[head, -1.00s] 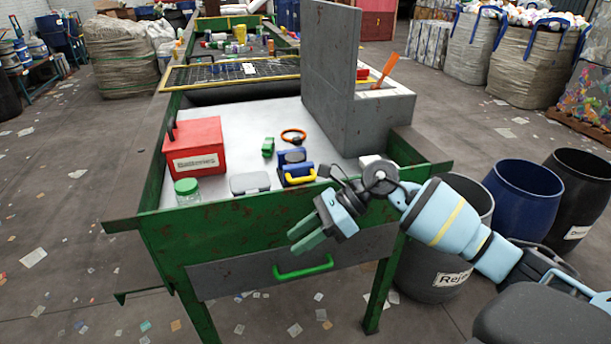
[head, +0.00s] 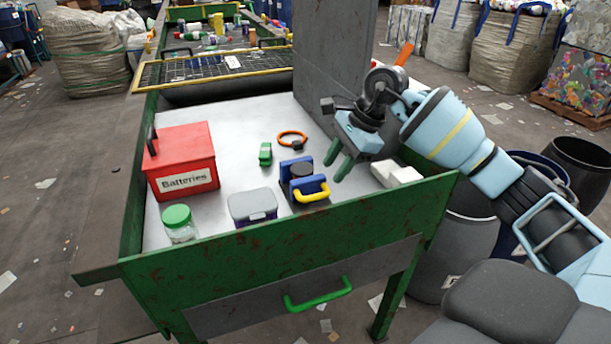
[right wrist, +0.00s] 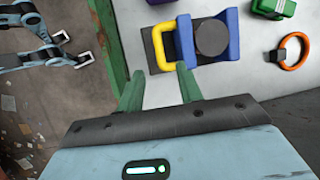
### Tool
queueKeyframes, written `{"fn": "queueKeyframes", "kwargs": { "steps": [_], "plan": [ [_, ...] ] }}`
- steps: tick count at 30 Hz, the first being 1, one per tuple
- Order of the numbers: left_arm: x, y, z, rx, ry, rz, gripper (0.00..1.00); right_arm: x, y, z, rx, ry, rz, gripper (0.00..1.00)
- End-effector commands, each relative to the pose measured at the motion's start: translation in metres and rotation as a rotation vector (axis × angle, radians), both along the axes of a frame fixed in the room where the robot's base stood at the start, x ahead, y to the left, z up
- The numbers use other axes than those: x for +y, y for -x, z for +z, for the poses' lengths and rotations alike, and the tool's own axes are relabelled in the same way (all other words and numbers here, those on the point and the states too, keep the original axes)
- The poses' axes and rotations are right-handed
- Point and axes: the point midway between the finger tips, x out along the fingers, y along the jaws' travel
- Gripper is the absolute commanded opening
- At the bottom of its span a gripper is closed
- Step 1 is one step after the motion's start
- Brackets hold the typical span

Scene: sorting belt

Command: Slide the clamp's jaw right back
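The clamp (head: 321,187) is on the pale table top. It has two blue jaws, a dark base and a yellow handle (head: 312,195) on its front jaw. A dark round piece (head: 301,172) sits between the jaws; it also shows in the right wrist view (right wrist: 212,37). My right gripper (head: 338,167) is above the table, to the right of the clamp, with its green fingers pointing down. In the right wrist view the fingers (right wrist: 160,78) are apart and empty, with the yellow handle (right wrist: 161,58) ahead of the gap between them.
A red Batteries box (head: 183,165), a green-lidded jar (head: 179,223) and a grey-lidded container (head: 253,206) are left of the clamp. A green block (head: 265,154) and an orange ring (head: 292,135) lie behind. White blocks (head: 396,173) lie right. The green table rim (head: 290,228) runs along the front.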

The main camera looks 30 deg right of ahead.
Motion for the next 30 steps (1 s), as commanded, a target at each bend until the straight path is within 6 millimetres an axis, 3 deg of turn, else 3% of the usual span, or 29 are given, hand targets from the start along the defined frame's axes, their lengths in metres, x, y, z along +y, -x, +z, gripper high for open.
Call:
{"fn": "queueKeyframes", "kwargs": {
  "steps": [10,21,30],
  "plan": [
    [0.000,0.010,-0.002,0.019,-0.001,0.000,0.36,0.003,-0.001,-0.006,0.001,-0.002,0.001,0.36],
    [0.000,0.011,0.000,0.020,-0.001,0.000,0.36,0.021,-0.013,-0.052,0.002,-0.004,0.002,0.36],
    [0.000,0.002,0.003,0.003,0.000,0.001,0.36,0.027,-0.018,-0.071,0.000,-0.002,0.000,0.36]
  ]
}}
